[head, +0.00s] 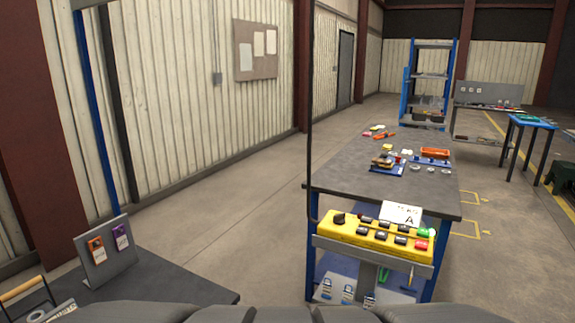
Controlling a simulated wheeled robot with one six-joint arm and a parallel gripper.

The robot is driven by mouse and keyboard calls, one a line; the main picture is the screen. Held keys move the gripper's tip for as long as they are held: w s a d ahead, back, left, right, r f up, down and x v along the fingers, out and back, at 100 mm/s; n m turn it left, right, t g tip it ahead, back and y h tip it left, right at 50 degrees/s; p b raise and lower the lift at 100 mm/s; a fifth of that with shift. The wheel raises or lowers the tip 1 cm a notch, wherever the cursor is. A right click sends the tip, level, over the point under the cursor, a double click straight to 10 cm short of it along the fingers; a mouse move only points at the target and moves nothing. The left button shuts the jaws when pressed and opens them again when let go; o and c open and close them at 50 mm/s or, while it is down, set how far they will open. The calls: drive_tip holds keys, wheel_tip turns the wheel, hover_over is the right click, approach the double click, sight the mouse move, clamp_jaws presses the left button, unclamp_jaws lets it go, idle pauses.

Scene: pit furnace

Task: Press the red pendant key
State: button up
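The yellow pendant (375,236) lies in a grey holder at the near end of the workbench, right of centre in the head view. It has a black knob (340,219) at its left end and several dark keys along its top. The red key (421,245) is at its right end, just in front of a green key (422,233). A white card (401,212) marked "A" stands behind the pendant. My gripper is not in view; only grey parts that look like mine show along the bottom edge.
The workbench (440,200) holds small parts, a blue tray and an orange bin (435,153). A thin dark cable or pole (310,110) rises beside its left edge. A dark table (150,292) with a tag stand (107,255) is at near left. Floor between is clear.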

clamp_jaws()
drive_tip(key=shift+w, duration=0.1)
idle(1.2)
